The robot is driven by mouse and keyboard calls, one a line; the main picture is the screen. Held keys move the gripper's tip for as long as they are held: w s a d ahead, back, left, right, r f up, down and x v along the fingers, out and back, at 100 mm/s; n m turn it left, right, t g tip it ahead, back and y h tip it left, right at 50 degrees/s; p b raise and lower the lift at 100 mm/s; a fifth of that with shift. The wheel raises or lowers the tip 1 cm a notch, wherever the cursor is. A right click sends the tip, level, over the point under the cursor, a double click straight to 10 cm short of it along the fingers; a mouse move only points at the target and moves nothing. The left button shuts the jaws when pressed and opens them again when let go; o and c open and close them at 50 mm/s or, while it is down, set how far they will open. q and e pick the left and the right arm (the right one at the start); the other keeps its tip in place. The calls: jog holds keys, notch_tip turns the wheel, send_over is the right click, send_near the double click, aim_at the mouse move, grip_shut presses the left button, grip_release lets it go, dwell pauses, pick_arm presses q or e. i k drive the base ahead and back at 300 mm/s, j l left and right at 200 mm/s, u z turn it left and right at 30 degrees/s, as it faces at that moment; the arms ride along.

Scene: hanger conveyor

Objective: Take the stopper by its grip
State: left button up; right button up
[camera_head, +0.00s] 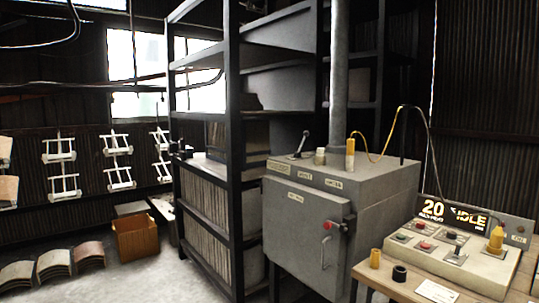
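No part is plainly marked as the stopper, and I cannot tell which one it is. A yellow upright grip (349,154) stands on top of the grey cabinet (296,208), with a yellow cord running from its area. A small pale capped cylinder (320,156) stands just left of it. Another yellow grip (495,240) stands on the control panel at the right. A short yellow cylinder (375,258) and a black ring-like piece (399,273) stand on the table. Neither of my grippers shows.
The control panel (451,242) has several buttons and a lit sign (453,215) reading "20" and "IDLE". It rests on a wooden table (383,281) beside the cabinet. A vertical pipe (338,75) rises from the cabinet. Dark shelving (235,150) stands left; open floor (150,280) lies front left.

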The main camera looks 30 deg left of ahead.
aim_at(320, 150)
jog(key=u, duration=0.55)
jog(key=i+j+z, duration=0.1)
jog(key=z, duration=0.3)
jog(key=i+j+z, duration=0.1)
jog(key=z, duration=0.3)
jog(key=j+z, duration=0.15)
jog(key=z, duration=0.2)
jog(key=i+j+z, duration=0.1)
jog(key=j+z, duration=0.4)
jog(key=j, duration=0.2)
jog(key=j+z, duration=0.1)
jog(key=j, duration=0.3)
jog(key=i+j+z, duration=0.1)
jog(key=j, duration=0.3)
jog(key=j+z, duration=0.1)
jog(key=j, duration=1.95)
